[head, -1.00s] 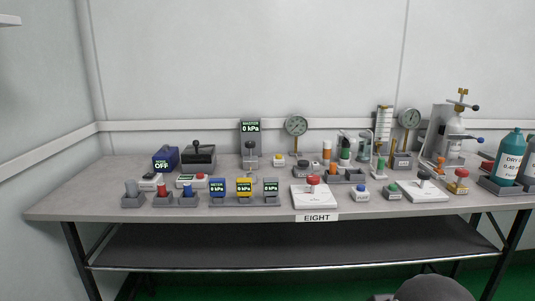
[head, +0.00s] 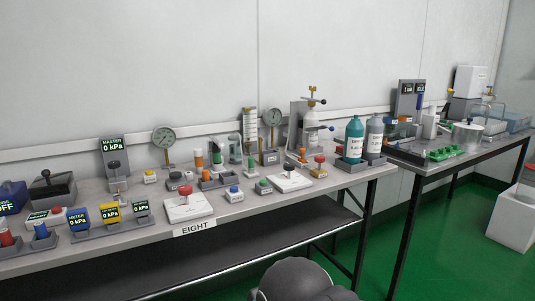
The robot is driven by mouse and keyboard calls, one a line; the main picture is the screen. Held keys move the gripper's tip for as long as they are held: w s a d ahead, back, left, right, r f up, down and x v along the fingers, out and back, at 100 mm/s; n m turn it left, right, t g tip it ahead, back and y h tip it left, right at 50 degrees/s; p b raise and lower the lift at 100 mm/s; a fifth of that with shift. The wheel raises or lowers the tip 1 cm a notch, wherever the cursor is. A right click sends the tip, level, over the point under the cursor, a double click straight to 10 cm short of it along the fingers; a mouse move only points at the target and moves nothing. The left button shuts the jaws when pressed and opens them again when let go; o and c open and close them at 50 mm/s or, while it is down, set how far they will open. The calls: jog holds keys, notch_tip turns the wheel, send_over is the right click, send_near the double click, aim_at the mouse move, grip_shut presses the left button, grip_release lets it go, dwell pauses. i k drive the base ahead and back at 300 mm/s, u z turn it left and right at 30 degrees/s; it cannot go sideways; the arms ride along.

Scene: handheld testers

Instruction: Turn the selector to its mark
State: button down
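I cannot tell for certain which thing is the selector. A white plate with a dark knob (head: 291,179) lies on the right part of the near bench. A dark box with a black lever (head: 52,187) stands at the bench's left. A white plate with a red knob (head: 188,206) lies near the front edge, above the label "EIGHT" (head: 195,227). No mark can be made out at this size. My gripper is not in view.
The near bench (head: 160,240) also holds handheld meters (head: 110,212), gauges (head: 164,138) and a teal bottle (head: 354,140). A second bench (head: 440,167) with a pot (head: 467,137) stands at the right. Green floor (head: 440,240) is open before it; a white bin (head: 512,218) stands far right.

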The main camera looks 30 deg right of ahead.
aim_at(289, 166)
jog(key=u, duration=0.05)
jog(key=k, duration=0.5)
jog(key=z, duration=0.85)
jog(key=i, duration=1.2)
jog(key=u, duration=0.8)
